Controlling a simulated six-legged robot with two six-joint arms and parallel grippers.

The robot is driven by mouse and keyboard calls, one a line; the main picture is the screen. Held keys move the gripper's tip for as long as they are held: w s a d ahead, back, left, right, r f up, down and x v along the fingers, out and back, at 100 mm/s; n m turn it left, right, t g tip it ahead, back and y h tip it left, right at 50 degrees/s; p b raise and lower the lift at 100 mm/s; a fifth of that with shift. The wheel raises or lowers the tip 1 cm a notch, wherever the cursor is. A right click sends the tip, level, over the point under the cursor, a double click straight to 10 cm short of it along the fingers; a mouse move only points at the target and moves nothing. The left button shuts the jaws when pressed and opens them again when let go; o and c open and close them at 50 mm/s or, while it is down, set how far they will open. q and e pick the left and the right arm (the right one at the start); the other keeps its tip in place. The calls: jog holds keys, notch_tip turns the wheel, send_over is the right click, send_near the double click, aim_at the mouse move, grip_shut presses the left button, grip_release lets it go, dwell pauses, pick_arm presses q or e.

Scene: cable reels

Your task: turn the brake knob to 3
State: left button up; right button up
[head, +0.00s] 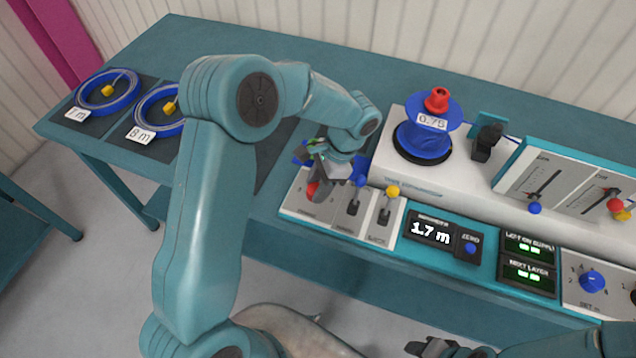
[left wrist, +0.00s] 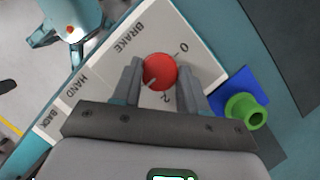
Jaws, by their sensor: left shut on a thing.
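The red brake knob (left wrist: 160,70) sits on a white panel (left wrist: 113,62) marked BRAKE in the left wrist view. My left gripper (left wrist: 160,80) is shut on it, one finger on each side. A pale pointer mark on the knob points to the lower left of that view. A 0 and a 2 show on the panel; other numbers are hidden by the fingers. In the head view the knob (head: 312,190) is partly covered by my left gripper (head: 325,178). My right gripper (head: 432,347) shows only in part at the bottom edge, and its jaws are unclear.
Beside the knob stand a blue-tipped lever (head: 354,205) and a yellow-tipped lever (head: 389,205). A display (head: 430,233) reads 1.7 m. A blue reel (head: 424,140) stands behind. A green-and-blue part (left wrist: 245,110) lies close by the gripper. Blue coils (head: 107,92) lie at the left.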

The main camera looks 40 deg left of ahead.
pick_arm(q)
jog(key=o, duration=1)
jog(key=shift+o, duration=0.2)
jog(key=v, duration=1.6)
jog(key=shift+r, duration=0.2)
